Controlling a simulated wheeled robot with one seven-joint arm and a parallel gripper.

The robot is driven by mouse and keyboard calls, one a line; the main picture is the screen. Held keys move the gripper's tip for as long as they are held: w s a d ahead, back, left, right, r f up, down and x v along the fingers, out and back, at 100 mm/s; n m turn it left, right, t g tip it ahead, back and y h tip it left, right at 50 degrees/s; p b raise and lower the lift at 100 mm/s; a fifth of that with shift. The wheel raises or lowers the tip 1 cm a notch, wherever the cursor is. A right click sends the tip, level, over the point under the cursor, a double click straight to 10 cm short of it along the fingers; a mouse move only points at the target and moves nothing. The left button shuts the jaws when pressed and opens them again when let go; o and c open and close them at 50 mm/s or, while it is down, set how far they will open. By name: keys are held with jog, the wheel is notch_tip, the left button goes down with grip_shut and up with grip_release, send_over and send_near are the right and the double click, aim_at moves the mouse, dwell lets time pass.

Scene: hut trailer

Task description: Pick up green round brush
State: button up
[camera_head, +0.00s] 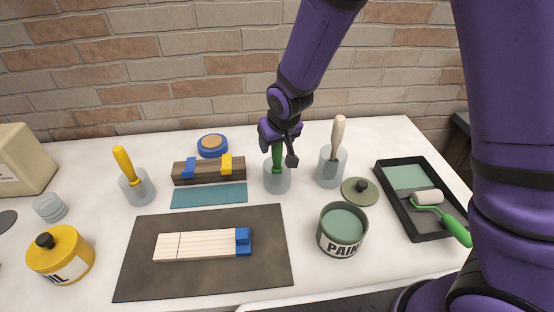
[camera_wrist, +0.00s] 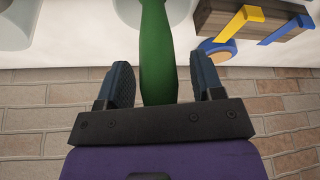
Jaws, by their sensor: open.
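The green round brush (camera_head: 278,158) stands upright in a translucent grey cup (camera_head: 277,182) near the middle of the white table. Only its green handle shows; the lower end is hidden in the cup. My gripper (camera_head: 278,152) is over the cup, at the handle's upper part. In the wrist view the green handle (camera_wrist: 156,50) lies between the two dark fingers of my gripper (camera_wrist: 156,85). A gap shows on each side of the handle, so the jaws are open around it.
A cup with a white-handled tool (camera_head: 337,140) stands close on the right. A wooden block with clamps (camera_head: 203,172) is close on the left. A paint can (camera_head: 342,232), a roller tray (camera_head: 419,228) and a dark mat (camera_head: 140,273) lie nearer. A brick wall (camera_head: 200,70) rises behind.

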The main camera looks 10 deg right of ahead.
jog(key=c, duration=1)
